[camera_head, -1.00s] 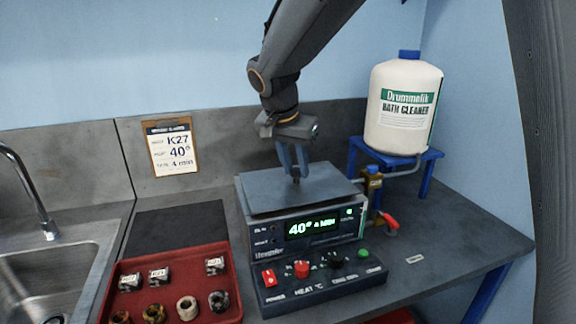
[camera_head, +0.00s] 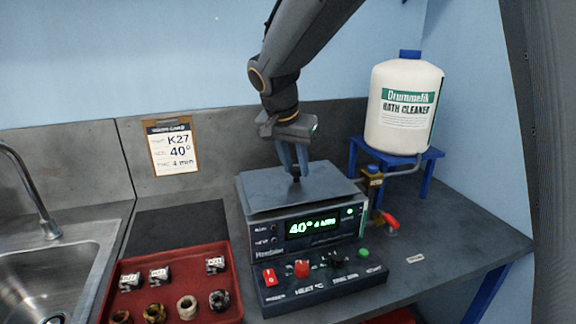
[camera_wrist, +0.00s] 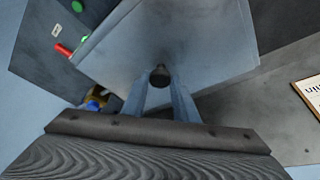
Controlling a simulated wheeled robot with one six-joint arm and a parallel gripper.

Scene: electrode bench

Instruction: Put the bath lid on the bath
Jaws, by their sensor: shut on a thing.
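The bath (camera_head: 318,232) is a dark box with a lit green display reading 40° and 4 min. The grey bath lid (camera_head: 335,187) lies flat over the top of the bath, covering its opening. I cannot tell whether it is fully seated. My gripper (camera_head: 296,176) points down above the lid and is shut on its dark knob. In the wrist view the lid (camera_wrist: 185,40) spreads beyond my fingers, with the round knob (camera_wrist: 160,76) between the fingertips. The inside of the bath is hidden.
A red tray (camera_head: 215,310) with several small parts stands front left, near the sink (camera_head: 60,260). A control box (camera_head: 318,285) sits before the bath. A cleaner jug (camera_head: 402,105) on a blue stand (camera_head: 437,155) and a red-handled valve (camera_head: 387,221) are at right.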

